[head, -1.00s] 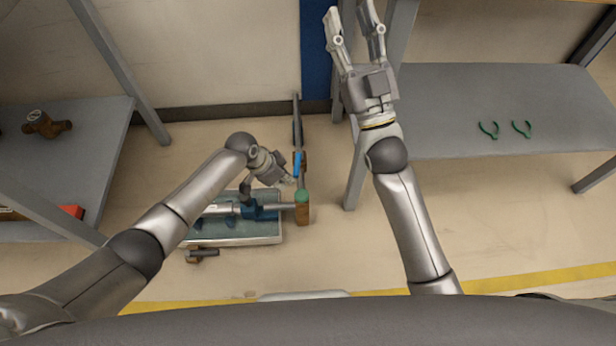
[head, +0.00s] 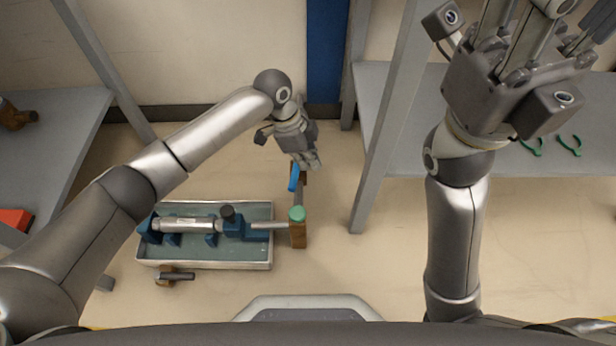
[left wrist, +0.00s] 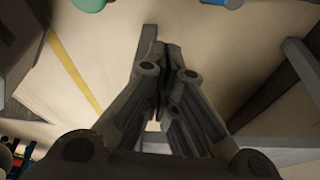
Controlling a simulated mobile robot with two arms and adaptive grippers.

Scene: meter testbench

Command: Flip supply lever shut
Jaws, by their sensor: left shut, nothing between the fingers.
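The supply lever (head: 294,177) is a short blue handle on the pipework, just above the green-topped fitting (head: 297,214) in the head view. In the left wrist view a blue piece (left wrist: 222,2) and a green cap (left wrist: 88,4) are cut by the top edge. My left gripper (head: 314,163) is shut and empty, its fingertips just above and right of the lever in the head view. Whether it touches the lever cannot be told. Its closed fingers also show in the left wrist view (left wrist: 160,48). My right gripper (head: 545,35) is open, high at the upper right, its fingertips cut off.
A tray (head: 205,266) with a meter pipe (head: 185,225) on blue supports stands left of the lever. A brown-and-grey fitting (head: 174,276) lies below it. Shelves stand at left (head: 50,135) and right (head: 390,85), with green clips (head: 569,145).

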